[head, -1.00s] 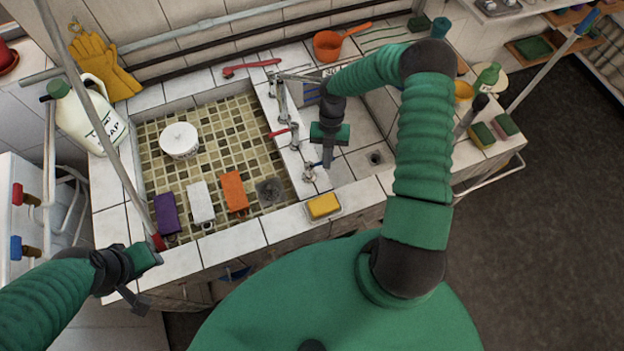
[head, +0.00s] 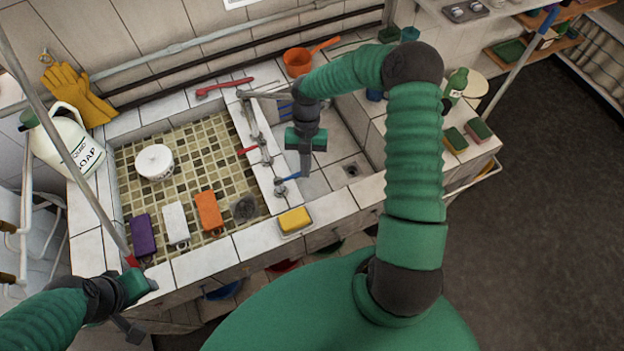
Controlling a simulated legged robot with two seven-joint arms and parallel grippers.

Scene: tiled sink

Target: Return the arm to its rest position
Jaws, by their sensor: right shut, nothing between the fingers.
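My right gripper (head: 305,172) hangs from the green, ribbed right arm (head: 412,150), pointing down over the right-hand basin. Its fingers are together with nothing between them. It is just right of the taps (head: 265,150) in the picture; whether it touches anything there I cannot tell. My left gripper (head: 138,308) is at the lower left, in front of the sink's front edge. Its fingers are small and dark, so I cannot tell whether they are open.
The tiled basin (head: 215,130) holds a white round tub (head: 155,162) and purple, white and orange blocks. A yellow sponge (head: 294,220) lies on the front ledge. A soap jug (head: 70,145) and a leaning pole (head: 62,145) are at left. Open floor (head: 540,220) lies right.

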